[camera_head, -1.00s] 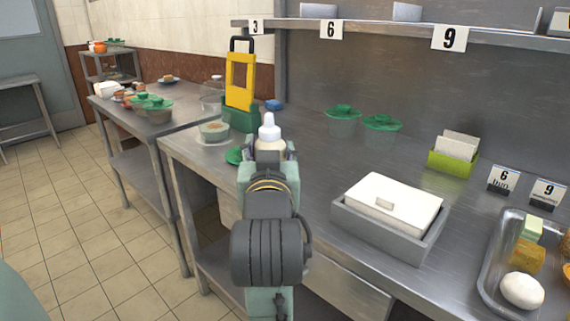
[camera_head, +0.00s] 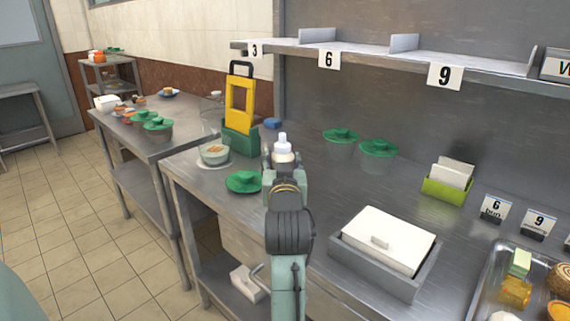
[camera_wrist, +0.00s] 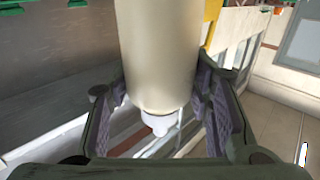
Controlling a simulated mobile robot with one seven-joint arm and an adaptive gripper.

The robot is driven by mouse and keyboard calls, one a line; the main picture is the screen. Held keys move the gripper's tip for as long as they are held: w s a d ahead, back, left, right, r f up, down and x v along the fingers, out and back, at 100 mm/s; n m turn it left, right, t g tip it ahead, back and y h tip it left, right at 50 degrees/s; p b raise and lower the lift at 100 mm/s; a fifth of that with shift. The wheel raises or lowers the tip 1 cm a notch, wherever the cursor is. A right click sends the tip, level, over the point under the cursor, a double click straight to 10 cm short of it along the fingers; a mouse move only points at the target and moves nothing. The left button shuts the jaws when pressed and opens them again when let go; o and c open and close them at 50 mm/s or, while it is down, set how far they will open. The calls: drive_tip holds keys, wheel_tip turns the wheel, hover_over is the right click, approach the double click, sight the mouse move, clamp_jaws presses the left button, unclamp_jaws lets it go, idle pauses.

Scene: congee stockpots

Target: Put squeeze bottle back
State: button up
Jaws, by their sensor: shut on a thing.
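The squeeze bottle (camera_head: 283,152) has a pale body and a white nozzle cap. My gripper (camera_head: 284,165) is shut on it and holds it over the steel counter in the head view. The bottle looks upright there, and its lower part is hidden by my gripper. In the wrist view the cream-coloured bottle (camera_wrist: 160,50) fills the middle, between the two fingers of my gripper (camera_wrist: 165,105). I cannot tell how high it is above the counter.
A green lid (camera_head: 243,182), a bowl on a plate (camera_head: 214,153) and a yellow-and-green holder (camera_head: 240,115) stand left of my gripper. Green-lidded containers (camera_head: 378,155) stand behind. A shelf (camera_head: 400,60) runs above. Open counter lies behind the box.

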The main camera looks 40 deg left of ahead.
drive_tip(key=x, duration=0.3)
drive_tip(key=shift+w+d+f, duration=0.15)
drive_tip(key=shift+w+d, duration=0.05)
drive_tip(key=shift+w, duration=0.05)
drive_tip(key=shift+f+p, duration=0.45)
drive_tip(key=shift+f, duration=1.25)
drive_tip(key=shift+f, duration=0.2)
drive_tip(key=o, duration=0.8)
